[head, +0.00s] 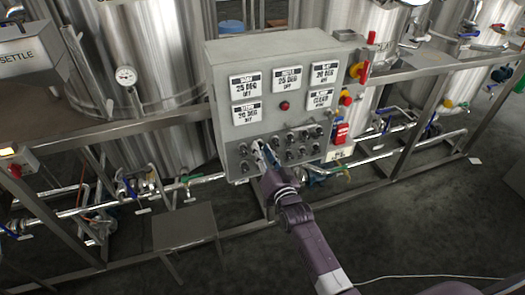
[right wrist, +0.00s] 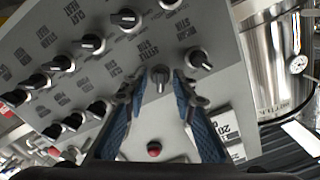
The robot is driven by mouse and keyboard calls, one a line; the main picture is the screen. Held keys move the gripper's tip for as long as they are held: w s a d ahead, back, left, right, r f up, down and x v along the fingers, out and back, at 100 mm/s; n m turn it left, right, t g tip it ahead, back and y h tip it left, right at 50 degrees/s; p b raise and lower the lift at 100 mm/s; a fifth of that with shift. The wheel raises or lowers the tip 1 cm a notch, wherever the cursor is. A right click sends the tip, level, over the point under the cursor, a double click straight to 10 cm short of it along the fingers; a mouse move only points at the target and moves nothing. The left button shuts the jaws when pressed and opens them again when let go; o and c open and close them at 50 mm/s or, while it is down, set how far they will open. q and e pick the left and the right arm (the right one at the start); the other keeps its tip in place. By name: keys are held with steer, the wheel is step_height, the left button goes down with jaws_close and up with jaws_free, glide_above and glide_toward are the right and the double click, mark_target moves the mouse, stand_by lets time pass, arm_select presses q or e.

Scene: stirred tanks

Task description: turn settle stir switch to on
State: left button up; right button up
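The grey control panel (head: 222,130) stands in the middle of the head view, with rows of black rotary knobs on its lower half. My right gripper (head: 264,150) is at the lower left part of the panel face. In the right wrist view my right gripper (right wrist: 159,92) is open, with one blue-padded finger on each side of a black knob (right wrist: 160,76). A gap seems to show between the knob and the fingers. A label that seems to read settle stir (right wrist: 148,50) is beside this knob. The arm and gripper hide some knobs in the head view. My left gripper is not in view.
Another knob (right wrist: 198,59) is close to the right finger, and several more run to the left. A red lamp (head: 284,105) is above the knobs. A metal rail (head: 100,131) and pipes flank the panel.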

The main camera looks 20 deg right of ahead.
steer(key=s, duration=1.2)
steer(key=shift+d, duration=0.2)
steer(key=s+a+f+n+g+b, duration=0.1)
steer(key=s+f+g, duration=0.35)
steer(key=f, duration=0.75)
steer(key=s+f+n+g, duration=0.2)
steer(key=s+f, duration=0.5)
steer(key=f, duration=0.6)
steer(key=s+a+f+n+g+b, duration=0.1)
steer(key=s+f+g, duration=0.3)
steer(key=f, duration=0.8)
steer(key=s+d+f+n+g, duration=0.1)
steer(key=s+f, duration=0.4)
steer(key=s, duration=0.6)
steer(key=s+d+f+n+g, duration=0.1)
steer(key=s+d+f+g, duration=0.1)
steer(key=s+f, duration=0.4)
steer(key=s+d+f+n+g, duration=0.2)
steer(key=s+f, duration=0.4)
steer(key=s, duration=0.9)
steer(key=shift+s+f+g+h+b, duration=0.2)
steer(key=shift+s+g+h+b, duration=0.2)
steer(key=shift+g, duration=0.35)
